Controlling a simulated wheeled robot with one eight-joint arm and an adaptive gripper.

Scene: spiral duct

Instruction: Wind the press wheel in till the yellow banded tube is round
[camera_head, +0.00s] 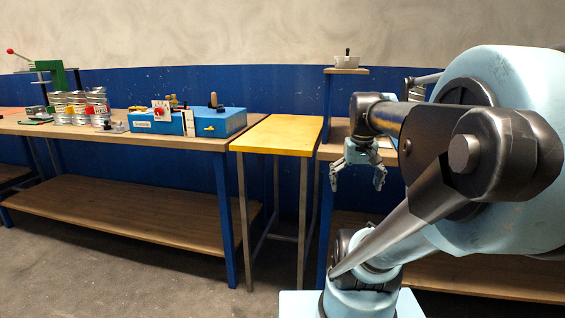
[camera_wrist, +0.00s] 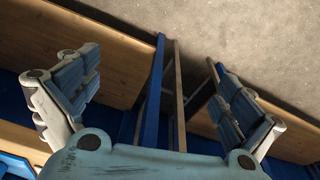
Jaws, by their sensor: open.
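Several silvery tubes (camera_head: 77,107) stand close together on the long bench in the head view. Coloured bands show on them, red on the right one, but they are too small to tell which is yellow or how round each is. A blue machine (camera_head: 215,123) sits to their right, with an upright wooden-looking handle on top and a red round part (camera_head: 160,112) at its left; I cannot tell whether either belongs to the press wheel. My gripper (camera_head: 357,182) hangs open and empty, pointing down, right of the yellow-topped table and far from the tubes. Its spread fingers also show in the wrist view (camera_wrist: 148,85).
The long wooden bench (camera_head: 190,140) has a low shelf (camera_head: 130,215). A narrow yellow-topped table (camera_head: 280,133) stands at its right end. A green press (camera_head: 60,76) with a red-knobbed lever is at far left. A bowl (camera_head: 347,61) sits on a raised stand. The floor in front is clear.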

